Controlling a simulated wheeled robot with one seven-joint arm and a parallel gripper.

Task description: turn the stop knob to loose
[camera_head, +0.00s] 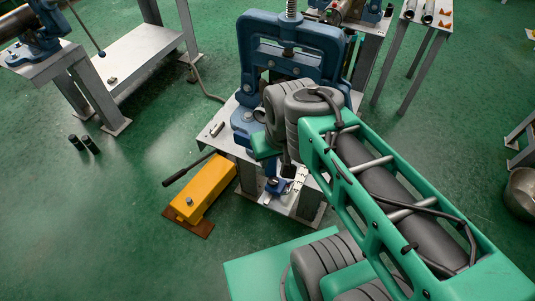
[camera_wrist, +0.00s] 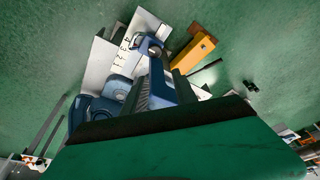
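A small blue knob-like part (camera_head: 276,186) sits on the front of the vise bench, beside a white plate with dark marks (camera_head: 299,184). I take it for the stop knob; its setting is too small to read. In the wrist view a round blue end (camera_wrist: 150,46) shows beyond my fingers, next to the marked white plate (camera_wrist: 121,47). My gripper (camera_head: 288,170) is just above this part in the head view. In the wrist view its two dark fingers (camera_wrist: 159,88) stand apart with blue metal seen between them. I cannot tell whether they touch it.
The large blue vise frame (camera_head: 290,28) stands behind my gripper on a grey bench (camera_head: 216,139). A yellow box-shaped unit (camera_head: 208,188) with a dark lever lies on the floor to the left. Other benches stand at the back. The green floor at left is mostly clear.

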